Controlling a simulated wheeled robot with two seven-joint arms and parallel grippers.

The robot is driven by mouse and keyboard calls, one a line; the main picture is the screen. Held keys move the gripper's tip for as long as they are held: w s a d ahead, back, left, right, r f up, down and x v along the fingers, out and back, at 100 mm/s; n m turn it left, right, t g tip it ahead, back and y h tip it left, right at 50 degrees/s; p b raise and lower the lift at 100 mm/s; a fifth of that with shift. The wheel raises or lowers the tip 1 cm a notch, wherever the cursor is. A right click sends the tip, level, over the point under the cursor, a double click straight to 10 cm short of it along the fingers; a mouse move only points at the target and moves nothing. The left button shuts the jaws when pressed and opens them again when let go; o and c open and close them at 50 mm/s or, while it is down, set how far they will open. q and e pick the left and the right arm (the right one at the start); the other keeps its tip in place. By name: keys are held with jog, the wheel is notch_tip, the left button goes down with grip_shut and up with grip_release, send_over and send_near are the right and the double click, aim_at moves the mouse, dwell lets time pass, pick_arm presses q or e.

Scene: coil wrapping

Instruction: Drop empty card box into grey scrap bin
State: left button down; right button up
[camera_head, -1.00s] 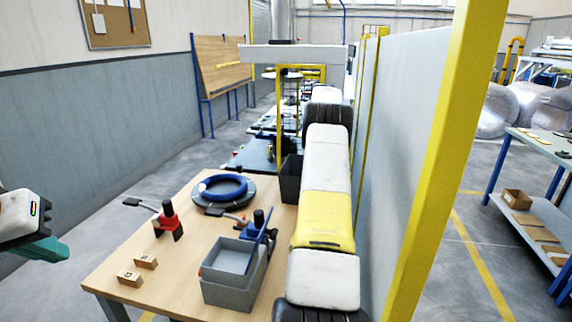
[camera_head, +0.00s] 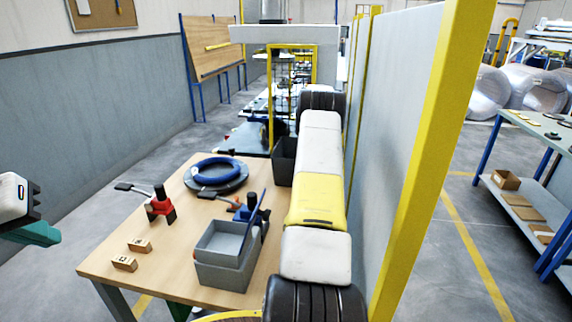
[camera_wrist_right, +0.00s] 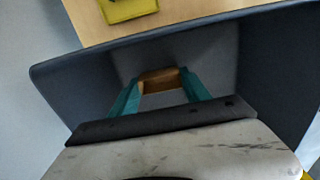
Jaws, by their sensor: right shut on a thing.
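My right gripper (camera_wrist_right: 157,95) has teal fingers shut on a small brown card box (camera_wrist_right: 160,78) in the right wrist view. The gripper and box are inside or just over the mouth of a dark grey bin (camera_wrist_right: 75,85). I cannot tell whether the box touches the bin's floor. In the head view a dark bin (camera_head: 283,163) stands at the table's far right edge, partly behind my right arm; the right gripper is hidden there. My left gripper (camera_head: 42,233) is at the far left edge, away from the table, and its jaw opening is unclear.
The wooden table (camera_head: 125,255) carries a blue coil (camera_head: 219,170), a red clamp (camera_head: 160,204), a blue clamp (camera_head: 250,212), a light grey box (camera_head: 222,272) and small wooden blocks (camera_head: 125,264). A grey partition (camera_head: 385,130) with a yellow post (camera_head: 440,130) borders my right arm.

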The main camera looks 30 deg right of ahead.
jog(key=shift+f, duration=0.25)
jog(key=shift+f, duration=0.35)
jog(key=o, duration=1.3)
